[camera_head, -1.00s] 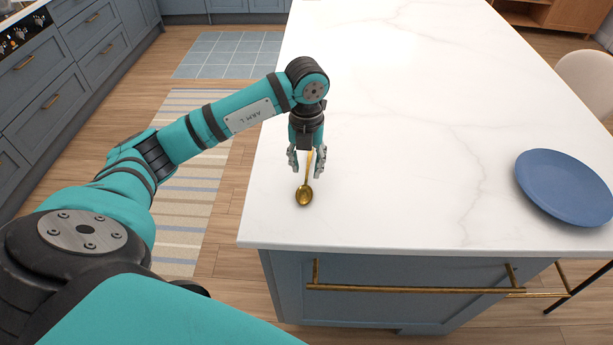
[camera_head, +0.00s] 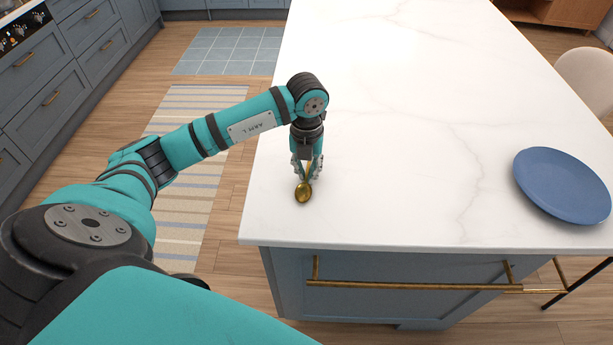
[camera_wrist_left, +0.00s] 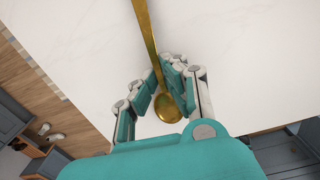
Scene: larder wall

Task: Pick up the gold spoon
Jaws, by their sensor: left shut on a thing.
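The gold spoon (camera_head: 303,193) is at the near left part of the white island top. Its bowl points toward me and its handle runs back between the fingers. My left gripper (camera_head: 307,176) points down and is shut on the spoon's handle. In the left wrist view the spoon (camera_wrist_left: 147,35) shows its long handle and its bowl, with the left gripper (camera_wrist_left: 163,84) closed around the part near the bowl. I cannot tell whether the spoon is resting on the top or slightly raised. My right gripper is not in view.
The white marble island top (camera_head: 420,130) is mostly clear. A blue plate (camera_head: 562,185) lies at its right side. A brass handle (camera_head: 410,287) is on the island's near face. A pale chair (camera_head: 585,82) stands at the right.

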